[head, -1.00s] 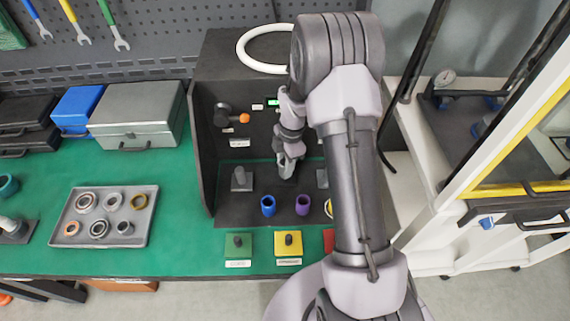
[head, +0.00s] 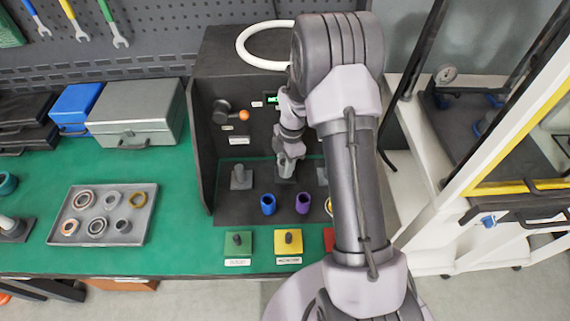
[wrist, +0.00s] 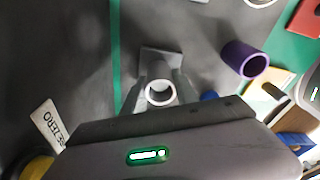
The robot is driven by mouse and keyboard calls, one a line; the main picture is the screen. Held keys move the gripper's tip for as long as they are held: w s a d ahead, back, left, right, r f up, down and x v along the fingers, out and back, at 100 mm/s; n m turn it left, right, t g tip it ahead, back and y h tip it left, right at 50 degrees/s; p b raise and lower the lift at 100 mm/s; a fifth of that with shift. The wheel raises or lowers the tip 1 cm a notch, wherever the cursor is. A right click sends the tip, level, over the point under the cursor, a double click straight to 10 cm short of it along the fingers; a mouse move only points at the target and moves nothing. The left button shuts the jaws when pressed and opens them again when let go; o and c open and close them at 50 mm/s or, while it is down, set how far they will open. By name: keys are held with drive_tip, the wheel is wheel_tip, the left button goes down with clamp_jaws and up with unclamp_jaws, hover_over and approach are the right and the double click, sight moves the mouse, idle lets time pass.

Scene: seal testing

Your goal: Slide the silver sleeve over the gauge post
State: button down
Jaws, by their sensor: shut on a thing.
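The silver sleeve (wrist: 159,92) is between the two fingers of my gripper (wrist: 160,96) in the wrist view, its open end toward the camera. In the head view the sleeve (head: 286,170) hangs below my gripper (head: 288,158), roughly upright, in the dark test bay. A grey square base (wrist: 157,58) shows just beyond the sleeve in the wrist view, at the middle of the row of posts. I take it as the gauge post's base; the post itself is hidden. I cannot tell whether the sleeve is around the post.
A grey post (head: 241,178) stands to the left in the bay, and another base (head: 322,176) is partly hidden by my arm. A blue sleeve (head: 268,204) and a purple sleeve (head: 303,203) stand in front. Green (head: 238,243) and yellow (head: 288,242) blocks sit nearer the table edge.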

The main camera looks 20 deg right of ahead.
drive_tip(key=shift+f, duration=0.2)
idle(0.3)
drive_tip(key=c, duration=0.9)
unclamp_jaws()
wheel_tip(320, 180, up, 9)
drive_tip(key=p, duration=0.6)
drive_tip(key=shift+r, duration=0.15)
